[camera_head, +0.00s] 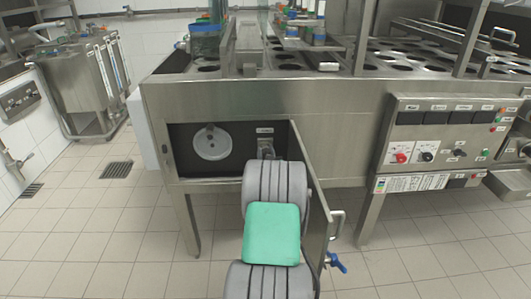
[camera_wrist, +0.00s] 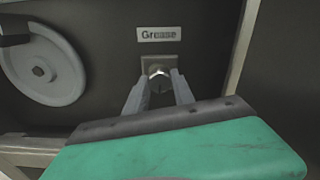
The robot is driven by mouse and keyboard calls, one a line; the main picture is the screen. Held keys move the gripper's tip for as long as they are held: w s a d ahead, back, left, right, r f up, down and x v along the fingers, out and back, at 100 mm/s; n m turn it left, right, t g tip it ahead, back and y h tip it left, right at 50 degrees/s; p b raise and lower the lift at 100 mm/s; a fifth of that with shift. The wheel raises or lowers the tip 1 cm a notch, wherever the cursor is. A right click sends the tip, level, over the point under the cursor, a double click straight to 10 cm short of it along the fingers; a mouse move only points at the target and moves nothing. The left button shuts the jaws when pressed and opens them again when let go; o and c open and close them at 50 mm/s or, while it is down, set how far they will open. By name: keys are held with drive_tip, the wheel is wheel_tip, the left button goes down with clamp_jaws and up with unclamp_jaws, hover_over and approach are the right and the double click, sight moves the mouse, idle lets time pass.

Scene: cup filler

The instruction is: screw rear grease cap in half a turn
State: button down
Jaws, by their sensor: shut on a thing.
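In the wrist view, a small round metal grease cap (camera_wrist: 158,73) sits on a square plate on the dark panel, below a "Grease" label (camera_wrist: 158,34). My gripper (camera_wrist: 159,80) reaches it with one finger on each side and is shut on it. In the head view, my arm stretches into the open compartment and hides most of the cap and the fingers. Only one grease fitting shows clearly, so I cannot tell from the pictures whether it is the rear one.
A grey handwheel (camera_head: 212,143) is left of the cap; it also shows in the wrist view (camera_wrist: 44,72). The open door (camera_head: 314,190) with its handle stands close to the right of my arm. A blue-handled valve (camera_head: 336,263) is low right.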

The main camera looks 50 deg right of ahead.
drive_tip(key=shift+d+r, duration=0.15)
drive_tip(key=shift+r, duration=0.1)
drive_tip(key=c, duration=1.3)
unclamp_jaws()
drive_tip(key=shift+o, duration=1.2)
drive_tip(key=shift+f, duration=0.2)
drive_tip(key=p+v, duration=0.1)
drive_tip(key=v, duration=0.7)
drive_tip(key=shift+p, duration=0.4)
